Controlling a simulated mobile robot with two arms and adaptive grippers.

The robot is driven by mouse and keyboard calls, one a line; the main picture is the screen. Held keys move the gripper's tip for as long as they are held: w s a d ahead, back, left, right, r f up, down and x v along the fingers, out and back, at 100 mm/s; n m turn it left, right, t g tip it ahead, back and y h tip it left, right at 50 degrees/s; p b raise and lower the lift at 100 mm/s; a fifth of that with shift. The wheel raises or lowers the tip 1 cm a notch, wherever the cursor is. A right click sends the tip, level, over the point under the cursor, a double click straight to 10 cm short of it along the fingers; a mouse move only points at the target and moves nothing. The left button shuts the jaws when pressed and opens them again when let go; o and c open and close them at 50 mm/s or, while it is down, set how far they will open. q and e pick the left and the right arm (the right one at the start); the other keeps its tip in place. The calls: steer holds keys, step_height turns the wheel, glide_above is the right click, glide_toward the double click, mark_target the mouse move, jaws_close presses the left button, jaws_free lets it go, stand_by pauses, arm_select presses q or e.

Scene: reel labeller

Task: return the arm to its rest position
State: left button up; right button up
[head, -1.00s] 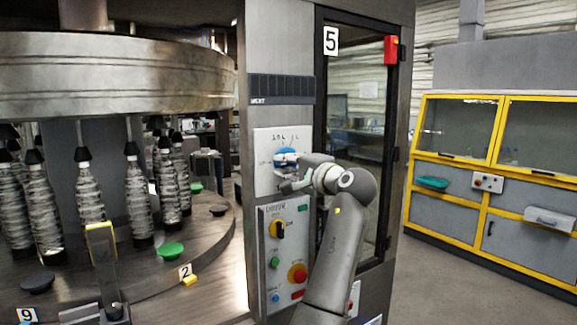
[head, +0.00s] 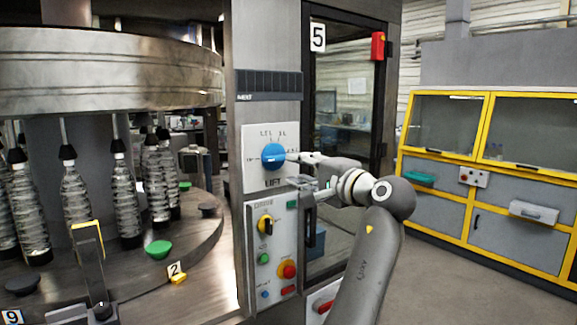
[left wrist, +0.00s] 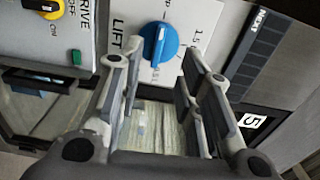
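My left gripper (head: 291,170) is in front of the control panel, just right of the blue LIFT knob (head: 273,156). Its two fingers are spread, with nothing between them. In the head view the upper fingertip is very close to the knob's right edge; I cannot tell if they touch. In the left wrist view the knob (left wrist: 158,45) shows beyond the gap between the open fingers (left wrist: 162,62). My left arm rises from the bottom, bent at the wrist. My right gripper is not in view.
Below the knob is the DRIVE panel (head: 263,221) with a yellow-black switch (head: 265,224) and a red button (head: 287,269). A glass door (head: 341,130) is behind the arm. The bottle carousel (head: 190,245) stands left. Open floor and yellow-framed cabinets (head: 485,185) lie right.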

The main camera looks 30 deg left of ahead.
arm_select(q)
steer(key=shift+v, duration=0.85)
